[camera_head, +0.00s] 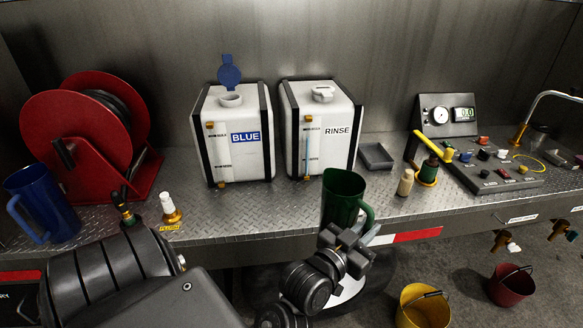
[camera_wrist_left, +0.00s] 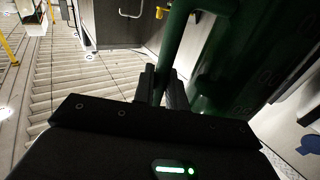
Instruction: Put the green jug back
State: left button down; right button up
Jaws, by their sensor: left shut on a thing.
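The green jug (camera_head: 342,193) is upright or nearly so in the head view, in front of the rinse tank at the front edge of the bench. My left gripper (camera_head: 358,238) is shut on its handle, on the jug's right side. In the left wrist view the fingers (camera_wrist_left: 162,88) close around the green handle, and the jug's dark green body (camera_wrist_left: 236,65) fills the right side. The jug's base is hidden behind the gripper, so I cannot tell whether it touches the bench. My right gripper is not in view.
A blue jug (camera_head: 42,203) stands at the far left by a red hose reel (camera_head: 68,130). The blue tank (camera_head: 233,150) has its lid open; the rinse tank (camera_head: 325,135) is capped. A grey tray (camera_head: 376,156), tan bottle (camera_head: 405,183) and control panel (camera_head: 490,165) are right.

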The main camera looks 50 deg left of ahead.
aim_at(331, 198)
pick_arm(q)
jog(key=a+r+y+p, duration=0.1)
jog(key=a, duration=0.2)
jog(key=a+r+n+y+p, duration=0.1)
jog(key=a+r, duration=0.1)
jog(key=a, duration=0.1)
jog(key=a+r+n+y+p, duration=0.1)
jog(key=a+r, duration=0.1)
jog(key=a, duration=0.1)
jog(key=shift+s+r, duration=0.2)
jog(key=shift+r, duration=0.05)
jog(key=s+a+r+n+g+y+p, duration=0.1)
jog(key=s+a+r+n+y+p, duration=0.15)
jog(key=a, duration=0.55)
jog(key=w+a+f, duration=0.2)
jog(key=w+f, duration=1)
jog(key=w, duration=0.2)
jog(key=shift+a+f+y, duration=0.4)
jog(key=shift+y, duration=0.05)
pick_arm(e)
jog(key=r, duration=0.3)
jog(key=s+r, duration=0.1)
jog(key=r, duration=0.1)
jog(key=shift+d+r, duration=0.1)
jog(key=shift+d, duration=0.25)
pick_arm(q)
jog(key=shift+f+b, duration=0.15)
jog(key=shift+b, duration=0.2)
